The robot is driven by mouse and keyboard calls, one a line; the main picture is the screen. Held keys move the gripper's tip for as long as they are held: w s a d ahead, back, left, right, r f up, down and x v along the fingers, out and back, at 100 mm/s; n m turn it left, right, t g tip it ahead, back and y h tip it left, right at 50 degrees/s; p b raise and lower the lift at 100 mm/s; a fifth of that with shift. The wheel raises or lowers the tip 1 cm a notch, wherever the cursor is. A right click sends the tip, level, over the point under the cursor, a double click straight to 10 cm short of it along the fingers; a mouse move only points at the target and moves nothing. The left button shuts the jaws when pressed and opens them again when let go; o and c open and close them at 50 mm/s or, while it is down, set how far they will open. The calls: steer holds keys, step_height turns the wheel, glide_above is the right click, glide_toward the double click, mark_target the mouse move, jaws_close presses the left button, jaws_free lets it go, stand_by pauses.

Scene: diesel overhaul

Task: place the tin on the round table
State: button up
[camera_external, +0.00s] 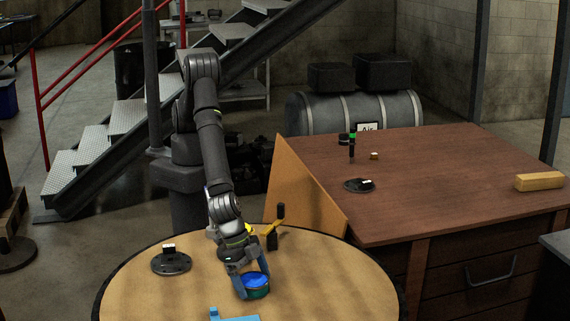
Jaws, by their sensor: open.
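The tin (257,291) is a short round can with a bright blue top and a dark green side. It sits on the round table (330,285), near the front middle. My gripper (253,285) points down at the tin, with its blue-grey fingers on either side of it. The fingers are open. I cannot tell whether either finger touches the tin.
The table's right side is clear. A brown desk (450,190) with several items stands to the right.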

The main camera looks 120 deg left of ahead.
steer(key=v, duration=1.1)
steer(key=shift+s+r, duration=0.2)
steer(key=shift+r, duration=0.05)
steer(key=x, duration=1.2)
steer(key=shift+w+f, duration=0.1)
steer(key=shift+f, duration=0.15)
step_height(320, 180, up, 2)
steer(key=shift+r, duration=0.65)
